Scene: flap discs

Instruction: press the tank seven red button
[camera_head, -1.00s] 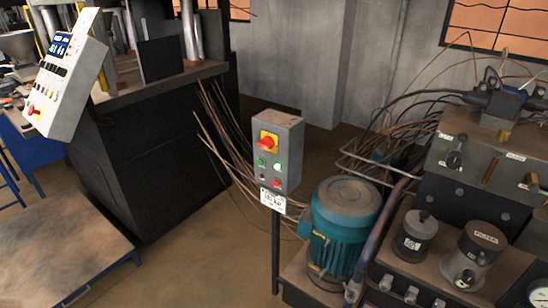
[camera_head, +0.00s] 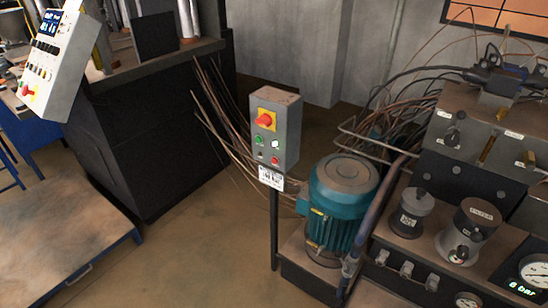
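A grey control box (camera_head: 289,132) stands on a thin post near the middle of the view. Neither of my grippers shows in the view.
A teal motor (camera_head: 338,205) and a hydraulic unit (camera_head: 450,215) with gauges and hoses stand at the right. A black press (camera_head: 150,130) and a white control panel (camera_head: 57,70) are at the left. A low platform table (camera_head: 70,225) is at lower left. Floor is clear before the post.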

